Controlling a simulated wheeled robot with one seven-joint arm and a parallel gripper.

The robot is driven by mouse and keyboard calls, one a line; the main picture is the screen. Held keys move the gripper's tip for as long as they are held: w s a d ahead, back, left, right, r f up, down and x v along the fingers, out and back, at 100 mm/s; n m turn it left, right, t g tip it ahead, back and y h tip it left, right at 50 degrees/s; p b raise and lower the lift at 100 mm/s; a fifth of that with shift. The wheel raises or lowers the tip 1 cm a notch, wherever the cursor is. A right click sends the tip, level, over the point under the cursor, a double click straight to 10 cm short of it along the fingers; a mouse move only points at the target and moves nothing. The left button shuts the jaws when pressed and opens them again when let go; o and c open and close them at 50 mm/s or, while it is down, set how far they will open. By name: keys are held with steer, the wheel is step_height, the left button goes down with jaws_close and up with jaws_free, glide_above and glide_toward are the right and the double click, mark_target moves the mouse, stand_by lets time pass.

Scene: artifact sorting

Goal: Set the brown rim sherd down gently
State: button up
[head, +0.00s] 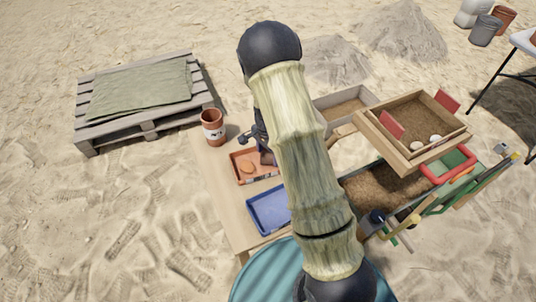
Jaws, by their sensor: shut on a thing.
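My gripper (263,146) is partly hidden behind my own arm in the head view, over the right part of the orange tray (236,174). It is shut on the brown rim sherd (267,158), a small dark brown piece of which only a part shows. The sherd is at or just above the tray; I cannot tell whether it touches the bottom. An orange-brown sherd (247,167) lies in the tray, to the left of the held one.
A blue tray (254,221) in front looks empty where visible. A brown labelled jar (212,128) stands behind the orange tray on the wooden table (222,187). At right are a wooden sieve box (405,150) with pale pieces and a sand-filled bin (385,190). A pallet (88,140) lies back left.

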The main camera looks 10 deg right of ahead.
mark_target(268, 157)
steer(key=shift+f, duration=0.65)
steer(key=o, duration=0.7)
step_height(268, 157, up, 12)
steer(key=shift+r, duration=0.15)
